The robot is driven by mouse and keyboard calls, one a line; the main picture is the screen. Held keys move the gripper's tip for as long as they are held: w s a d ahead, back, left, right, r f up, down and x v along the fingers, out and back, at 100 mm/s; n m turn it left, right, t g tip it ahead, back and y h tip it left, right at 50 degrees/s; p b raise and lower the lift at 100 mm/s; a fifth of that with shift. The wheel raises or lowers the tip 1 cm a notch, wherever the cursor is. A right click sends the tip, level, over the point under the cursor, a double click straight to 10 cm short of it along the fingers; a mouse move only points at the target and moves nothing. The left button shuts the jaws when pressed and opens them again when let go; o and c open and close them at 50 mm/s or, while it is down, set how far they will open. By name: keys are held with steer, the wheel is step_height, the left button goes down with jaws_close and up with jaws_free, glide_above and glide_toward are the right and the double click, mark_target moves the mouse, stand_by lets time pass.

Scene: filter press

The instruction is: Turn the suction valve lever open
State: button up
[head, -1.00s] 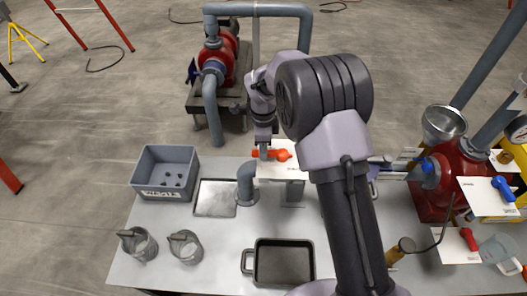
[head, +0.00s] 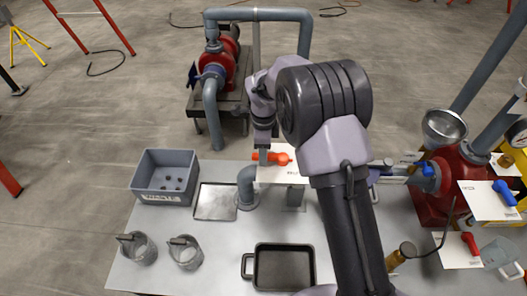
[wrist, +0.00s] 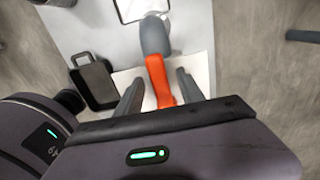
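An orange lever (head: 278,157) lies over a white label plate (head: 292,174) beside the grey pipe elbow at the table's back edge. The plate's lettering is too small to read, so I cannot confirm it is the suction valve. My gripper (head: 264,158) points down at the lever's left part. In the wrist view the lever (wrist: 157,80) runs between the two grey fingers of my gripper (wrist: 160,92).
The grey pipe elbow (head: 247,186) stands close left of the lever. A grey waste bin (head: 164,198), flat tray (head: 215,202), two cups and a black pan (head: 284,246) are on the table. Blue (head: 505,192) and red (head: 470,243) levers are at right. A red pump (head: 222,70) stands behind.

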step_height(320, 180, up, 17)
steer(key=p, duration=0.5)
steer(key=shift+r, duration=0.2)
